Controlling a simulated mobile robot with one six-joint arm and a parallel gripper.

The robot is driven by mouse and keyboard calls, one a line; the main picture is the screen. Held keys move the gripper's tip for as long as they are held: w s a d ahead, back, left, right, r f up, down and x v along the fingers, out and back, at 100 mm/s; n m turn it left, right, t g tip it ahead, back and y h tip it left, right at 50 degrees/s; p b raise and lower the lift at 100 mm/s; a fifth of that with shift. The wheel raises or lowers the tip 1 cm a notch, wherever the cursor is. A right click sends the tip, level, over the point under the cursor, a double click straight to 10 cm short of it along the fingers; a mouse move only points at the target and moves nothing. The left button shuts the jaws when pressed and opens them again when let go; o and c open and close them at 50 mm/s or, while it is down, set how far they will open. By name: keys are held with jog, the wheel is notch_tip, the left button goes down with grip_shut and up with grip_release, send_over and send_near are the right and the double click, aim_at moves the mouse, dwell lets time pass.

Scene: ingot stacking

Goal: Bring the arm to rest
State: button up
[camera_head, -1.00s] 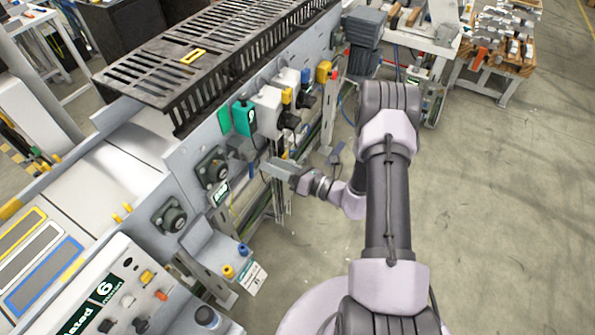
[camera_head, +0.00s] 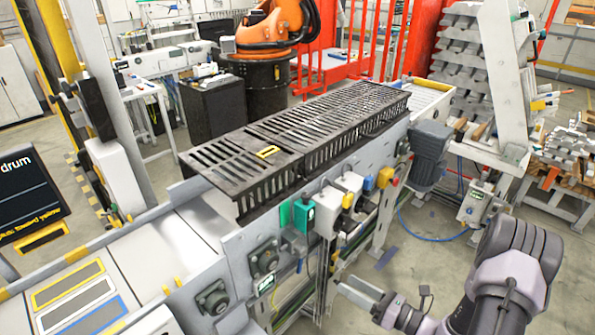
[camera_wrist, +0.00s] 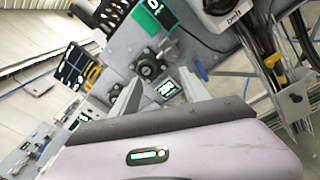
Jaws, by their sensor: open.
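My arm (camera_head: 512,262) is folded at the lower right in the head view, beside the conveyor's near side. My gripper (camera_head: 358,292) points left toward the side of the conveyor frame and looks empty. In the wrist view, the two fingers of my gripper (camera_wrist: 157,98) stand apart with nothing between them. Past them show a dark round fitting and a green label on the machine side. I cannot tell the exact gap between the fingers and the machine.
The conveyor (camera_head: 215,215) carries a black slotted grate (camera_head: 340,122). Switch boxes, one green box (camera_head: 303,214) among them, stick out from its side near my gripper. An orange robot (camera_head: 272,32) stands behind. Stacked ingots (camera_head: 470,55) are at the back right. Some floor (camera_head: 415,265) is clear.

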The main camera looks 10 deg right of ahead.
jog(key=s+a+r+n+g+b, duration=0.1)
jog(key=s+a+r+n+g, duration=0.2)
jog(key=a+r+n+g, duration=0.4)
jog(key=s+a+r+n+g, duration=0.3)
jog(key=a+r+n+g, duration=0.1)
jog(key=a+r+n, duration=0.3)
jog(key=s+r+n+t+h+b, duration=0.1)
jog(key=s+r+n+h, duration=0.3)
jog(key=s+n, duration=0.2)
jog(key=s+r+n+t+h+b, duration=0.1)
jog(key=s+r+n+t+h, duration=0.1)
jog(key=s+r+n+h, duration=0.3)
jog(key=s+n, duration=0.1)
jog(key=n, duration=0.3)
jog(key=shift+s+d+n+h, duration=0.15)
jog(key=shift+d+n+h, duration=0.15)
jog(key=shift+n, duration=0.1)
